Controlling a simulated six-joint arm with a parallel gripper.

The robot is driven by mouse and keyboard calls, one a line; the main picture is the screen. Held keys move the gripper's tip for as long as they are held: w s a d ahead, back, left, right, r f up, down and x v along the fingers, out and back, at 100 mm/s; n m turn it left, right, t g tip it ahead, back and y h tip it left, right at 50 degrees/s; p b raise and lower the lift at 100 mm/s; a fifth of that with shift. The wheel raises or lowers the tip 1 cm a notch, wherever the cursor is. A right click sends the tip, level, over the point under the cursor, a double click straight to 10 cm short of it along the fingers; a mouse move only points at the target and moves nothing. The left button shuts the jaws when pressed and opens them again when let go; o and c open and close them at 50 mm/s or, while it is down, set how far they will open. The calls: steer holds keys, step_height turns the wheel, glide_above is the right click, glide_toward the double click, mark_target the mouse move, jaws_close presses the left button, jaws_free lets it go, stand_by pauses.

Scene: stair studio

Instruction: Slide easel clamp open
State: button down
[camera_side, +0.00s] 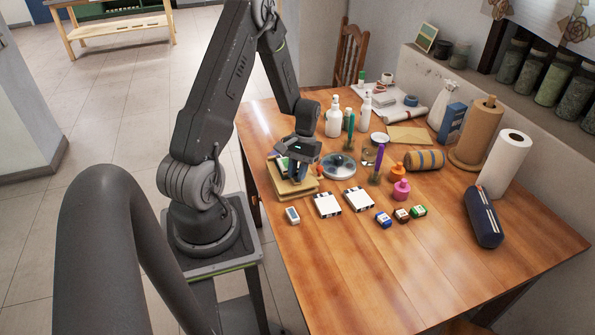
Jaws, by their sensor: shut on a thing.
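A small wooden easel (291,188) stands on the table near its left edge, right by my arm. A small picture or panel in green and white (282,166) shows on it. My gripper (298,178) points down at the upper right part of the easel and is shut on a part there. I take that part to be the easel clamp, but the fingers and the wrist hide it. How far the clamp is slid cannot be told from this view.
The table's front right is clear.

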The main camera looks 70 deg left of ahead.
steer(key=shift+d, duration=1.05)
steer(key=c, duration=1.3)
jaws_free()
steer(key=shift+w+a+r, duration=0.15)
steer(key=shift+a+r, duration=0.05)
steer(key=shift+r, duration=0.25)
steer(key=v, duration=1.3)
steer(key=shift+d, duration=0.1)
steer(key=d+r+m+t+y, duration=0.2)
steer(key=d+r+m, duration=0.1)
steer(key=d+r, duration=0.45)
steer(key=s+d+r+m+t, duration=0.2)
steer(key=s+d, duration=0.1)
steer(key=d, duration=0.3)
steer(key=s+d+r+m+t, duration=0.2)
steer(key=s+d+r, duration=0.1)
steer(key=d, duration=0.3)
steer(key=s+d+r+m+t+y, duration=0.1)
steer(key=s+d+r+m+t, duration=0.1)
steer(key=d, duration=0.4)
steer(key=shift+s+d+r+t, duration=0.2)
steer(key=shift+s+r+t, duration=0.25)
steer(key=shift+s, duration=0.2)
